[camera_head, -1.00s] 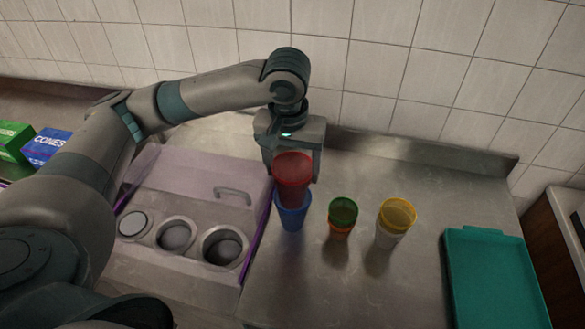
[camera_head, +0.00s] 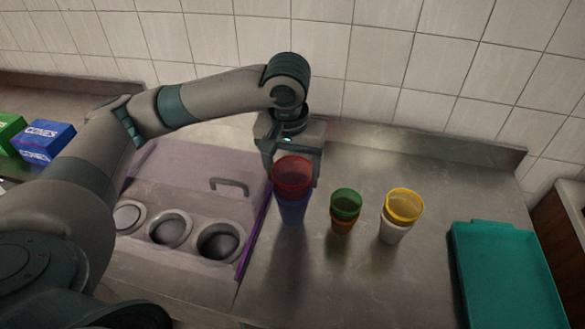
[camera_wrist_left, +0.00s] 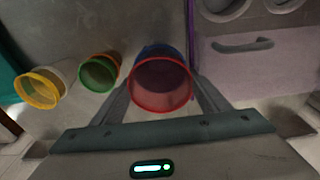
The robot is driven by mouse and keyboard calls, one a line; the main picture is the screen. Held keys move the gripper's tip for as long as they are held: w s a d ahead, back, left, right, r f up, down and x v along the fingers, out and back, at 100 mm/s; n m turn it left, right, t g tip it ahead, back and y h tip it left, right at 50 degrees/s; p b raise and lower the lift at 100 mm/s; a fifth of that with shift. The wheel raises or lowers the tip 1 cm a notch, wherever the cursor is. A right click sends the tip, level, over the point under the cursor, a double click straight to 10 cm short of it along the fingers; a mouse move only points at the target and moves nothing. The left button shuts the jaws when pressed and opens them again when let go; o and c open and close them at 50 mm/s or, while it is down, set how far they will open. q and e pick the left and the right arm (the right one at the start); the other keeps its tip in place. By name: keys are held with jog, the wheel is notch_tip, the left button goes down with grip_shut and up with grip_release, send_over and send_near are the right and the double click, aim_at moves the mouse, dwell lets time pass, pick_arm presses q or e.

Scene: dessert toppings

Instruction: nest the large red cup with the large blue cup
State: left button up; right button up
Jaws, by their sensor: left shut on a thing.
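The large red cup (camera_head: 292,172) sits upright inside the large blue cup (camera_head: 292,211) on the metal counter, with its rim and upper wall standing above the blue one. In the left wrist view the red cup (camera_wrist_left: 161,86) is in front and only a strip of the blue cup (camera_wrist_left: 158,49) shows behind it. My left gripper (camera_head: 293,178) is behind the cups, its fingers on either side of the red cup in the left wrist view, shut on it. The fingertips are mostly hidden in the head view. My right gripper is not in view.
A green cup (camera_head: 345,203) nested in an orange cup (camera_head: 342,227) and a yellow cup (camera_head: 404,205) in a white cup (camera_head: 392,233) stand to the right. A teal tray (camera_head: 462,270) lies farther right. A topping station with round wells (camera_head: 219,242) is at left.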

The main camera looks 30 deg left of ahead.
pick_arm(q)
jog(key=shift+f, duration=0.6)
jog(key=o, duration=1.4)
jog(key=shift+f, duration=0.1)
jog(key=shift+r, duration=0.2)
notch_tip(320, 180, up, 9)
jog(key=p, duration=1.2)
jog(key=shift+f, duration=0.1)
dwell(0.6)
